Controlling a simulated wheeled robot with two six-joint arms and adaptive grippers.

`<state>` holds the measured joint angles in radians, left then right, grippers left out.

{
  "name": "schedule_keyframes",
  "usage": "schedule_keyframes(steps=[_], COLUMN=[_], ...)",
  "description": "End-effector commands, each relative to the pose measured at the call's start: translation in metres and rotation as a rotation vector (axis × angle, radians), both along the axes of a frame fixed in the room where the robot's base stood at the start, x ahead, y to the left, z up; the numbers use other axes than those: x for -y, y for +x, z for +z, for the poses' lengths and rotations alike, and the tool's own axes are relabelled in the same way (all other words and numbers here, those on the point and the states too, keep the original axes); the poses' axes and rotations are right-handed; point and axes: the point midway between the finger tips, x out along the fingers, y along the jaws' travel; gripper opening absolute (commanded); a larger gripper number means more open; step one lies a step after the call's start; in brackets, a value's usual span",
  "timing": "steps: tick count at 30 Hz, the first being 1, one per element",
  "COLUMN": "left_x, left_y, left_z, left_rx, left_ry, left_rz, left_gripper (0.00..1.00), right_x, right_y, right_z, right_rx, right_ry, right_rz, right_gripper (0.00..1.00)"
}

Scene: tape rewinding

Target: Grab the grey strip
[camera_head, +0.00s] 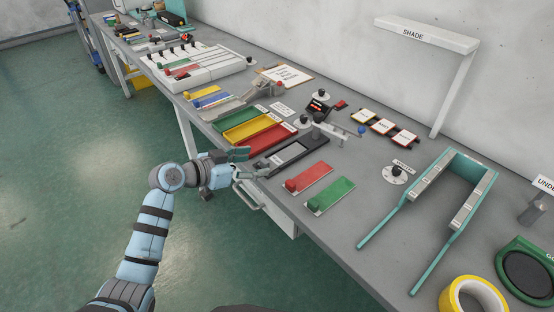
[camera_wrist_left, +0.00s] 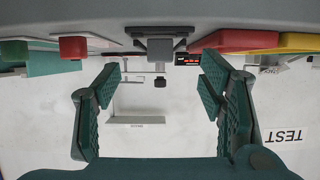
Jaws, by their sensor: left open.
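A dark frame (camera_head: 312,146) with a long pale grey inside lies on the bench between the red tray and the red strip. I cannot tell for sure whether this grey part is the grey strip. My left gripper (camera_head: 250,163) is open and empty at the bench's front edge, just in front of the frame's near end. In the left wrist view its two fingers (camera_wrist_left: 160,85) stand wide apart with nothing between them. A dark grey fixture (camera_wrist_left: 160,46) shows beyond them, upside down and seen edge-on. My right gripper is not in view.
Green, yellow and red (camera_head: 268,138) trays lie left of the frame. A red strip (camera_head: 308,175) and a green strip (camera_head: 332,194) with knobs lie right of it. A teal fork-shaped rack (camera_head: 433,180) and yellow tape roll (camera_head: 472,296) are farther right.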

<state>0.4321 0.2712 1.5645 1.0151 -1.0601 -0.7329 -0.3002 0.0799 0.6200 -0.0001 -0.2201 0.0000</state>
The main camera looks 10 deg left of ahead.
Motion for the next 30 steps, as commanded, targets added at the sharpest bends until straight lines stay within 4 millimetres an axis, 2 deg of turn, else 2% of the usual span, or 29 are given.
schedule_keyframes(steps=[4,11,23,30], left_x=[0.016,0.018,0.018,0.018], left_y=[0.019,0.023,0.022,0.022], left_z=[-0.011,-0.013,-0.013,-0.012], left_rx=[-0.001,-0.001,-0.001,-0.001], left_ry=[-0.003,0.001,0.0,-0.001], left_rz=[0.001,0.002,0.003,0.003], left_gripper=[0.63,0.63,0.01,0.0], right_x=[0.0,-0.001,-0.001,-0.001], right_y=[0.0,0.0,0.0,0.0], right_z=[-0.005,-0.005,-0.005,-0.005], right_rx=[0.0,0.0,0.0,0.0], right_ry=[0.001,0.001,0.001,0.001], right_rz=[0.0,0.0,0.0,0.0], right_gripper=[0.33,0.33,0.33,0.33])
